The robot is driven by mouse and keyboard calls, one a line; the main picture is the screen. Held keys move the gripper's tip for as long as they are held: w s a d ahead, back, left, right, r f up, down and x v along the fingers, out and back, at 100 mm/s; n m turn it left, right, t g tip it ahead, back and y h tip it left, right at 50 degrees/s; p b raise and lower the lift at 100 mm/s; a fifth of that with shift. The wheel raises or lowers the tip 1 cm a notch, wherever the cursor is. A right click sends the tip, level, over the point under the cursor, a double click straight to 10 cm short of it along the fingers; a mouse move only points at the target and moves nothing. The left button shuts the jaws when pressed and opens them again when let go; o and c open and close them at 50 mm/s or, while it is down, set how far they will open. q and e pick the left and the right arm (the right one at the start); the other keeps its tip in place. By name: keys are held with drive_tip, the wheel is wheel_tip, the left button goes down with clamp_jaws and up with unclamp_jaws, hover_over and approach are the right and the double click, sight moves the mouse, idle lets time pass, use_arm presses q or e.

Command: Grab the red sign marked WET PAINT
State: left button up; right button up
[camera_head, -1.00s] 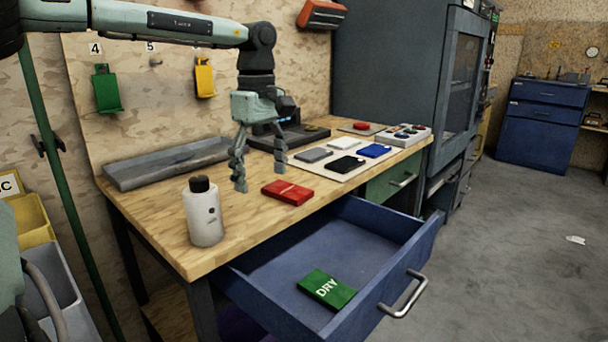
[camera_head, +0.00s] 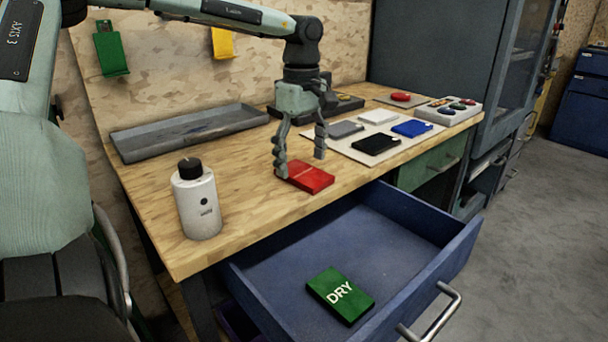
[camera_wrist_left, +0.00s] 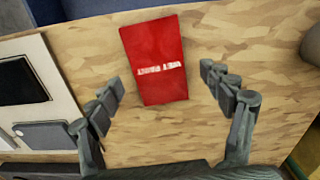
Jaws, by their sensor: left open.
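The red sign (camera_head: 311,178) lies flat on the wooden workbench. In the left wrist view the red sign (camera_wrist_left: 155,50) shows a line of white lettering, upside down, that reads WET PAINT. My left gripper (camera_head: 299,166) points down over the bench at the sign, and its fingers are spread. In the wrist view the left gripper (camera_wrist_left: 164,82) has its open fingers on either side of the sign's near end, with a gap on both sides. Nothing is held. The right gripper is not in view.
A white bottle (camera_head: 198,205) stands near the bench's front left. A grey tray (camera_head: 190,131) lies behind. Colored cards lie on a pale mat (camera_head: 352,148) to the right. The open blue drawer (camera_head: 290,270) juts out below, holding a green DRY sign (camera_head: 341,294).

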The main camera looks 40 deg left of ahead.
use_arm(q)
drive_tip(key=shift+f, duration=0.75)
drive_tip(key=shift+c, duration=0.6)
drive_tip(key=shift+w, duration=0.1)
drive_tip(key=c, duration=1)
drive_tip(key=shift+r, duration=0.1)
